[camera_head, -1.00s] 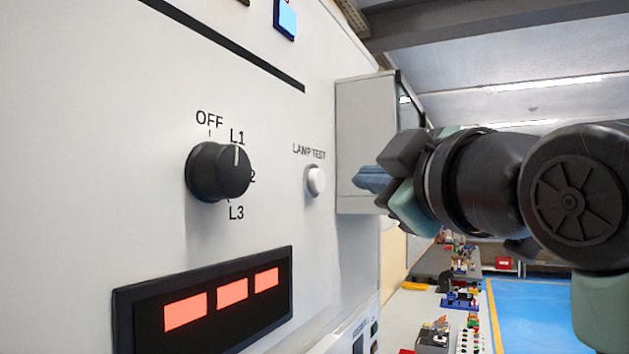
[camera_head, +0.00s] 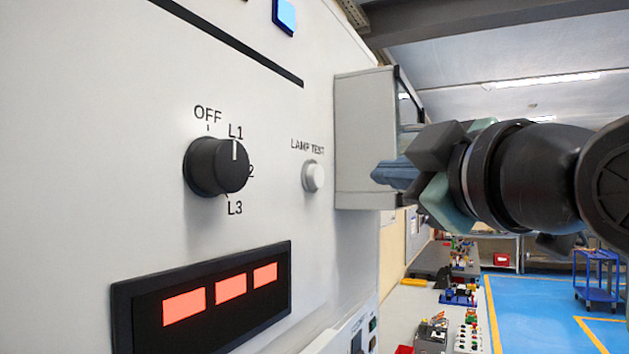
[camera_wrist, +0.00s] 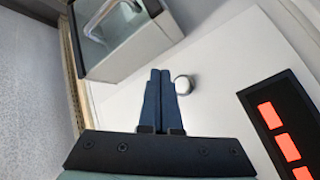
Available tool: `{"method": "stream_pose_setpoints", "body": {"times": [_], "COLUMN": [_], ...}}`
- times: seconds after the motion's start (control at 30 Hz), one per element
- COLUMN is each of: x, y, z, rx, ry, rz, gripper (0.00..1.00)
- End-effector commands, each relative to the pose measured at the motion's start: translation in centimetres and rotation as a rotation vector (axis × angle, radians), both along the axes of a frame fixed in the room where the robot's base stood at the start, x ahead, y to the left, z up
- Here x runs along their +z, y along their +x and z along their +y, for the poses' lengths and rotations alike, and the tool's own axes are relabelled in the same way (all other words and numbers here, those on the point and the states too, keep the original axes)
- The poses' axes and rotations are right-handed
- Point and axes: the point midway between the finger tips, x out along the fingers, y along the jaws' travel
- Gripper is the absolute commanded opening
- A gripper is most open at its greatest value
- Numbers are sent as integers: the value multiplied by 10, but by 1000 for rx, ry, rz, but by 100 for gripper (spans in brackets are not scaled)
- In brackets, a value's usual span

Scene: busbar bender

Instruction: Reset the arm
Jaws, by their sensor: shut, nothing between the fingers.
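My gripper (camera_head: 376,176) is shut and empty. In the head view it points left toward the pale panel, to the right of the white LAMP TEST button (camera_head: 313,176) and apart from it. In the wrist view my gripper (camera_wrist: 161,72) shows its two dark blue fingers pressed together, with the white button (camera_wrist: 183,85) just to the right of their tips. The black rotary knob (camera_head: 216,166) is on the panel with its white mark toward L1.
A display with several red segments (camera_head: 200,296) sits low on the panel, and a blue square (camera_head: 285,14) is above. A grey box (camera_head: 364,135) juts out behind my gripper. A bench (camera_head: 403,305) with small parts and a blue cart (camera_head: 597,280) stand farther back.

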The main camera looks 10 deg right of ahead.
Motion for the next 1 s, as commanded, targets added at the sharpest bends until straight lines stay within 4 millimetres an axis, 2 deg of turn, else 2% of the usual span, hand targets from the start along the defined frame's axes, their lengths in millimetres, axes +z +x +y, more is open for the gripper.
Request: {"method": "stream_pose_setpoints", "body": {"times": [0.2,0.27,0.37,0.47,0.57,0.7,0.9,1.0], "x": [0,-4,-12,-24,-37,-54,-70,-72], "y": [0,1,3,-3,-22,-61,-111,-124], "z": [0,6,26,54,81,108,125,128], "rx": [0,6,25,53,87,134,190,204], "ry": [0,24,117,271,444,647,806,835], "rz": [0,-16,-83,-189,-306,-449,-581,-611], "gripper": [0,0,0,0,0,0,0,0]}}
